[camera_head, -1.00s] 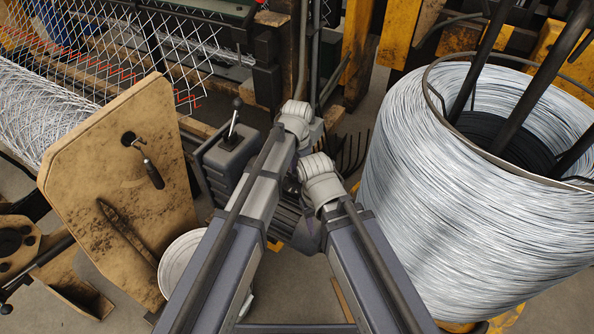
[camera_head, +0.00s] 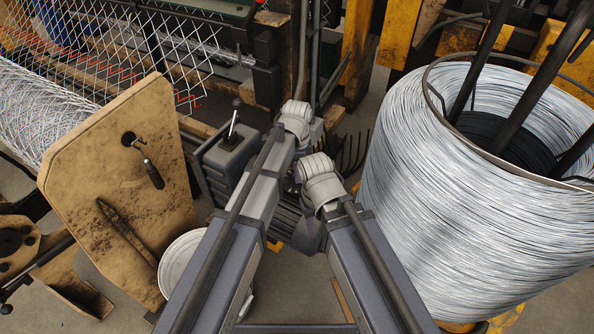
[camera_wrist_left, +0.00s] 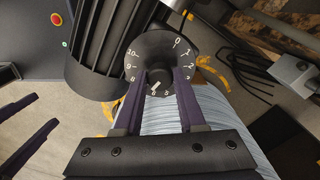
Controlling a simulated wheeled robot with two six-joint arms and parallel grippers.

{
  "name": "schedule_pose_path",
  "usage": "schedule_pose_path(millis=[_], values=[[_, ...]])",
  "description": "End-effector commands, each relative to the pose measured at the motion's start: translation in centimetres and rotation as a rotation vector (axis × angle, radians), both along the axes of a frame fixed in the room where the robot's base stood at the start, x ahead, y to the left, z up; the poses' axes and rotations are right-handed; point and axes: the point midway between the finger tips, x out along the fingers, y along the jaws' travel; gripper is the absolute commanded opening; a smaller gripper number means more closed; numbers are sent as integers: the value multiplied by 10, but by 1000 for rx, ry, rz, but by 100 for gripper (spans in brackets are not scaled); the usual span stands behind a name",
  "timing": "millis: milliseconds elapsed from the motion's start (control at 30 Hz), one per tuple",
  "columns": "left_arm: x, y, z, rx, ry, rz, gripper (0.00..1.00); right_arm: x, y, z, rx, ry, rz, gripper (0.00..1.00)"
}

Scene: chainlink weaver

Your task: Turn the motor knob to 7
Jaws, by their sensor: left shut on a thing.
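The motor knob (camera_wrist_left: 157,82) is black and round, with a white pointer line, and sits in front of a dark round dial (camera_wrist_left: 155,52) with white numbers, in the left wrist view. My left gripper (camera_wrist_left: 158,76) is shut on the knob, its purple fingers on either side. The pointer slants down and left, toward the 6-to-7 side; the exact reading is unclear, with some numbers covered. Two separated purple fingers of my right gripper (camera_wrist_left: 45,111) show at the left edge, open and empty.
A big wire coil (camera_head: 470,190) stands at right in the head view. A red button (camera_wrist_left: 57,19) shows in the left wrist view.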

Motion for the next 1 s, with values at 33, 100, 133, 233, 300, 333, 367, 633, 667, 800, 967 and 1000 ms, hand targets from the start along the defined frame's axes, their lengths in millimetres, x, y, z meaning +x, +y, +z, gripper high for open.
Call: schedule_pose_path(millis=[33,100,133,233,300,333,367,633,667,800,967,1000], values=[[0,0,0,0,0,-2,0,0,0,0,0,0,0,50],[0,0,0,0,0,-3,0,0,0,0,0,0,0,50],[0,0,0,0,0,-3,0,0,0,0,0,0,0,50],[0,0,0,0,0,-3,0,0,0,0,0,0,0,50],[0,0,0,0,0,-3,0,0,0,0,0,0,0,50],[0,0,0,0,0,-3,0,0,0,0,0,0,0,50],[0,0,0,0,0,-2,0,0,0,0,0,0,0,50],[0,0,0,0,0,-2,68,0,0,0,0,0,0,50],[0,0,0,0,0,-2,69,0,0,0,0,0,0,50],[0,0,0,0,0,-2,69,0,0,0,0,0,0,50],[0,0,2,0,0,-2,69,0,0,2,0,0,0,50],[0,0,3,0,0,-2,69,0,0,3,0,0,0,50]])
